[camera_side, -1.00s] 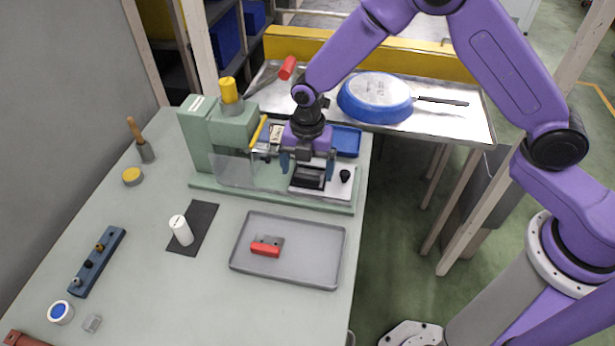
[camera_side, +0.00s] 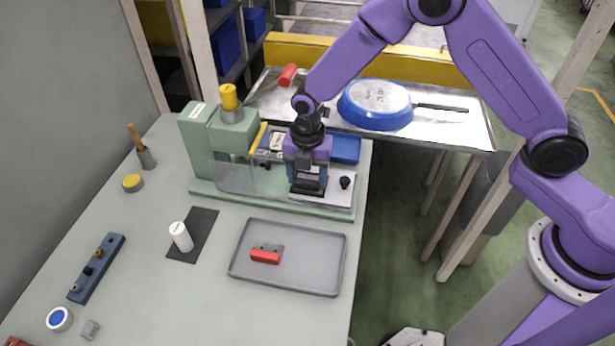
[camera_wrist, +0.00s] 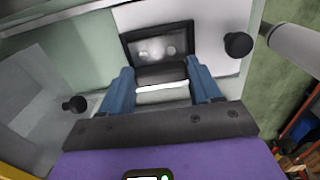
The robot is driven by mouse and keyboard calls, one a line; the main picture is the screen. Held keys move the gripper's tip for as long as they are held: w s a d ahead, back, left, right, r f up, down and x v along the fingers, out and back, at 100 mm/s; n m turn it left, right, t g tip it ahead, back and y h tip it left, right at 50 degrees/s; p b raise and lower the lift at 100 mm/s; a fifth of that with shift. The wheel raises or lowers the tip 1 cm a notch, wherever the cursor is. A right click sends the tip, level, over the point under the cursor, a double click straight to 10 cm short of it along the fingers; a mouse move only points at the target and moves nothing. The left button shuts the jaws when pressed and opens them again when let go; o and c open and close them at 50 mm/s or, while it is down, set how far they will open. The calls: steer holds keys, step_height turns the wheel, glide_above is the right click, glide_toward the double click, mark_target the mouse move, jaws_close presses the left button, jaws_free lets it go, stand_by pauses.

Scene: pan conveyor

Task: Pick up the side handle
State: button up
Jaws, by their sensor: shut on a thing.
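My gripper (camera_side: 308,182) is down at the light plate on the right end of the green press (camera_side: 222,140). In the wrist view, its two blue fingers (camera_wrist: 160,82) are shut on a dark block (camera_wrist: 162,74), which I take to be the side handle. The block is beside a black-framed recess (camera_wrist: 160,42) in the plate. In the side view my gripper hides most of the block, and I cannot tell whether it is lifted. A red handle-like piece with a grey bracket (camera_side: 265,257) lies in the grey tray.
The grey tray (camera_side: 333,262) sits at the table's front right. A black knob (camera_side: 345,183) stands just right of my gripper. A clear guard (camera_side: 235,173) is left of it. A blue pan (camera_side: 375,115) lies upside down on the metal conveyor behind.

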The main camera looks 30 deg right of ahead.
steer(key=shift+r, duration=0.45)
steer(key=s+d+r, duration=0.7)
steer(key=s+r, duration=0.4)
steer(key=s, duration=0.1)
steer(key=w+d+f, duration=0.2)
steer(key=w+d, duration=0.6)
steer(key=w, duration=0.1)
steer(key=w+a+f, duration=0.1)
steer(key=w+f, duration=0.2)
steer(key=w, duration=0.1)
steer(key=w+a+f, duration=0.1)
steer(key=w+f, duration=0.1)
steer(key=w, duration=0.2)
steer(key=w+f, duration=0.3)
steer(key=w, duration=0.2)
steer(key=shift+a+f, duration=0.35)
steer(key=shift+a, duration=0.05)
steer(key=shift+w+f, duration=0.25)
steer(key=shift+f, duration=0.05)
steer(key=shift+w+a+f, duration=0.1)
steer(key=shift+w+f, duration=0.05)
steer(key=shift+f, duration=0.75)
steer(key=shift+w+f, duration=0.1)
steer(key=shift+f, duration=0.75)
steer(key=shift+f, duration=0.15)
